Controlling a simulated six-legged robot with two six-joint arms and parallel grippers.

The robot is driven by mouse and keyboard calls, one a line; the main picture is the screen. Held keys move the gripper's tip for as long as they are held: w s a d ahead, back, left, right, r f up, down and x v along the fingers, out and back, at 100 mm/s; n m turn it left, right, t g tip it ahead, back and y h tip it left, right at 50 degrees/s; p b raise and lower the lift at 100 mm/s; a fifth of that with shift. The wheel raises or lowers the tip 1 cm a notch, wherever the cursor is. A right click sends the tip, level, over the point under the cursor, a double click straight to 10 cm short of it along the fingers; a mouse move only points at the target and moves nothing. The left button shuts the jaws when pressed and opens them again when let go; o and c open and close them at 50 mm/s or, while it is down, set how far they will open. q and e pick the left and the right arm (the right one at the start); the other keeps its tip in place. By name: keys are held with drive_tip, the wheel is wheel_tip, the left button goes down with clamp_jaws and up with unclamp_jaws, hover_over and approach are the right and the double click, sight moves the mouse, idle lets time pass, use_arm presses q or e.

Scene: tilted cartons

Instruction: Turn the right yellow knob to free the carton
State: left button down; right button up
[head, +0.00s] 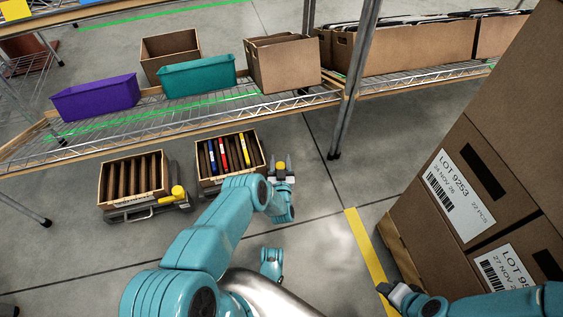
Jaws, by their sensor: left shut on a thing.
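Two open cartons stand in tilted holders on the floor below the shelf. The right carton (204,176) holds dark dividers with red, blue and yellow items between them. The right yellow knob (281,165) is at its right side. My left gripper (281,170) is shut on this knob, with a grey finger on either side. The left carton (134,198) holds brown dividers, and its own yellow knob (178,191) stands free at its right. My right gripper (391,289) is low at the right, away from both cartons; its fingertips are too unclear to tell their opening.
A wire shelf (200,113) with a purple bin (96,98), a teal bin (197,77) and cardboard boxes is above the cartons. Large stacked boxes with LOT labels (459,190) fill the right side. A yellow floor line (366,247) runs beside them. Grey floor between is clear.

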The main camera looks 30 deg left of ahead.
use_arm(q)
drive_tip(key=shift+s+a+n+g+y, duration=0.1)
drive_tip(key=shift+n+g+y, duration=0.95)
drive_tip(key=shift+g+y, duration=0.1)
drive_tip(key=shift+s+a+n+g+y, duration=0.1)
drive_tip(key=shift+n+g+y, duration=0.95)
drive_tip(key=shift+g, duration=0.1)
drive_tip(key=c, duration=0.6)
unclamp_jaws()
drive_tip(key=shift+s+d, duration=0.1)
drive_tip(key=shift+s+d+p, duration=0.15)
drive_tip(key=shift+d+p, duration=0.15)
drive_tip(key=p+v, duration=0.1)
drive_tip(key=v, duration=1.4)
drive_tip(key=shift+d, duration=0.2)
use_arm(e)
drive_tip(key=shift+s+a+r+g, duration=0.15)
drive_tip(key=shift+s+r+g, duration=0.15)
drive_tip(key=shift+s+r, duration=0.45)
